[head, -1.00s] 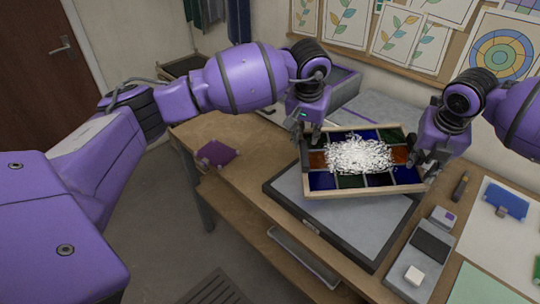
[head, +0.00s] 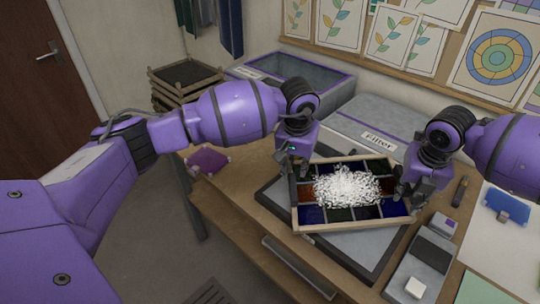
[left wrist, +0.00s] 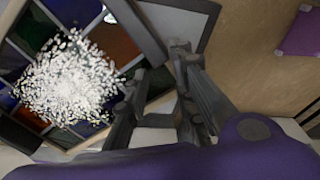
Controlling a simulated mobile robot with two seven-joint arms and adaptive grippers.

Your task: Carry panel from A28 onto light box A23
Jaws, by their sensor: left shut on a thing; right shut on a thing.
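The panel (head: 350,226) is a wooden-framed grid of blue, green, red and dark glass panes, with a heap of white grains over its middle. It also shows in the left wrist view (left wrist: 113,40). It is above the dark-rimmed grey light box (head: 275,207); I cannot tell whether they touch. My left gripper (head: 298,168) is shut on the panel's left side; its fingers also show in the left wrist view (left wrist: 160,95). My right gripper (head: 412,190) is shut on the right side. The panel hides much of the light box.
A grey box marked Filter (head: 375,125) stands behind, beside a purple-rimmed bin (head: 290,75). A purple pad (head: 208,160) lies at the table's left. A grey tool tray (head: 428,255), a dark marker (head: 460,190) and a blue item (head: 507,205) are at right.

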